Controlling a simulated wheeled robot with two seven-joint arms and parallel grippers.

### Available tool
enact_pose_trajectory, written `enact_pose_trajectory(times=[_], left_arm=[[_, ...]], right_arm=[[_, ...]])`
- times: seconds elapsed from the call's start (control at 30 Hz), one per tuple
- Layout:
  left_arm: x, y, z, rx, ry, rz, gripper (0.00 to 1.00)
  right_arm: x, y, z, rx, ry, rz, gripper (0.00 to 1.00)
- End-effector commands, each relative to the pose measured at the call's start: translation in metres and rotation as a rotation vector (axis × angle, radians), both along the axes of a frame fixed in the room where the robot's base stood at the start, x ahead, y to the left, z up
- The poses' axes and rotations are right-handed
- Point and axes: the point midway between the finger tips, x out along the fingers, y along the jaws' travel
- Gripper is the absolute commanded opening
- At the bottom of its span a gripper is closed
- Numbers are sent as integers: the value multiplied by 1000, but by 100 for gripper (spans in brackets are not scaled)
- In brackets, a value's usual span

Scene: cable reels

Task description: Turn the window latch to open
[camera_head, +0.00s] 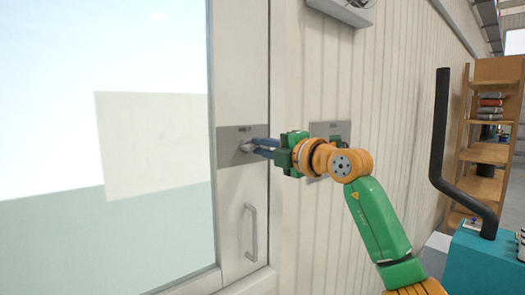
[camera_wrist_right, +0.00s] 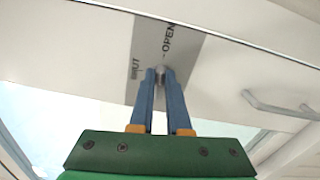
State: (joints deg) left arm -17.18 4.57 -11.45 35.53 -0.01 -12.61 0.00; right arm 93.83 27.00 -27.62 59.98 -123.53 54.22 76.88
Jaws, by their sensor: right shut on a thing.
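The window latch is a small metal knob (camera_head: 246,146) on a grey plate (camera_head: 229,155) on the white window frame. My right gripper (camera_head: 252,147) comes from the right with its blue fingers closed on the latch. In the right wrist view the fingertips (camera_wrist_right: 161,76) pinch the latch (camera_wrist_right: 160,71) in front of the plate (camera_wrist_right: 182,46), which carries the word OPEN and a partly covered word ending in UT. The latch's exact angle is hidden by the fingers. My left gripper is in neither view.
A vertical handle (camera_head: 252,232) is on the frame below the plate. A grey wall panel (camera_head: 343,130) sits behind my right wrist. A wooden shelf (camera_head: 490,150), a black bent post (camera_head: 439,130) and a teal box (camera_head: 488,262) stand at the right.

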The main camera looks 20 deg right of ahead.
Motion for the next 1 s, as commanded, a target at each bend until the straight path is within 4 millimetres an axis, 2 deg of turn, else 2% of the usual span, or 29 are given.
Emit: enact_pose_trajectory(times=[0.33, 0.9, 0.93, 1.0], left_arm=[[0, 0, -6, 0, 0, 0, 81], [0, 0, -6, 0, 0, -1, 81], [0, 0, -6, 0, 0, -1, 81], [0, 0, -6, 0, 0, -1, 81]], right_arm=[[0, 0, -1, 123, 43, 0, 0], [0, 0, -1, 146, 51, 0, 0], [0, 0, -1, 146, 51, 0, 23], [0, 0, -1, 146, 51, 0, 42]])
